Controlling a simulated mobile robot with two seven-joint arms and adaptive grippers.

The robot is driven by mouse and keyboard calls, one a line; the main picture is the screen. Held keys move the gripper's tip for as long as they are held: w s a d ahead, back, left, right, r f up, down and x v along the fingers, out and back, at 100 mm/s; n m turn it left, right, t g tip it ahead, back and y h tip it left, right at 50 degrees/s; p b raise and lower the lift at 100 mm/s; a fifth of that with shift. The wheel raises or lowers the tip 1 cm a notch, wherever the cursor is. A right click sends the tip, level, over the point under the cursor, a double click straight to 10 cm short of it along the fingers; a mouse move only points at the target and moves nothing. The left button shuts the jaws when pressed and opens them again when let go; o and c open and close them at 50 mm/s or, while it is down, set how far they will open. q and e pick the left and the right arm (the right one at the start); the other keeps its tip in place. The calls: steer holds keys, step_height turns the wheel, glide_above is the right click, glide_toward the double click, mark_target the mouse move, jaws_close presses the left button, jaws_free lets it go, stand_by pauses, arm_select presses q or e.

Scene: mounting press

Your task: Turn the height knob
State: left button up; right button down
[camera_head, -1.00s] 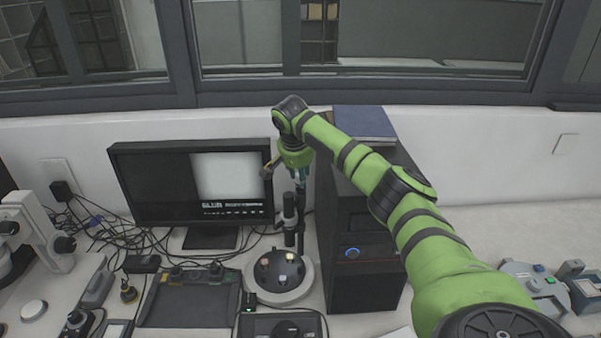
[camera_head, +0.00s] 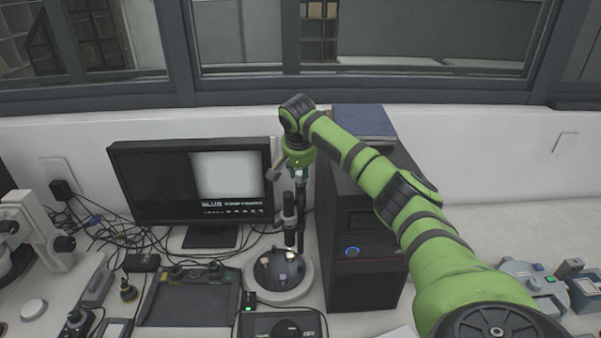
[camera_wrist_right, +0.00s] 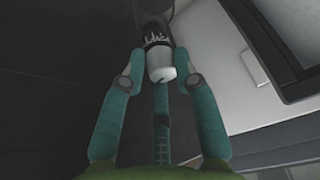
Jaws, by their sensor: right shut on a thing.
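My right gripper (camera_head: 300,176) reaches down at the top of a dark upright stand (camera_head: 290,222) between the monitor and the black computer tower. In the right wrist view, its two teal fingers (camera_wrist_right: 163,76) are on either side of a pale, round knob-like end (camera_wrist_right: 160,68) with a black printed band, and are shut on it. I take this end to be the height knob; in the head view it is too small and covered to make out. My left gripper is not in view.
The monitor (camera_head: 150,185) stands close to the left of my right gripper. The computer tower (camera_head: 362,262), with a blue book (camera_head: 364,122) on top, stands close to the right under my arm. Cables and several devices crowd the left bench.

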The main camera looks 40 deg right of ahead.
steer(key=n, duration=0.1)
steer(key=n+t+y, duration=0.1)
steer(key=n, duration=0.3)
steer(key=shift+w+d+r, duration=0.1)
steer(key=shift+d+r, duration=0.2)
steer(key=shift+r, duration=0.1)
steer(key=shift+t+y, duration=0.3)
steer(key=c, duration=1.1)
jaws_free()
steer(key=shift+o, duration=0.5)
steer(key=shift+w+a+f, duration=0.1)
steer(key=shift+f, duration=0.2)
steer(key=v, duration=1.2)
steer(key=shift+w+r, duration=0.15)
steer(key=shift+w, duration=0.1)
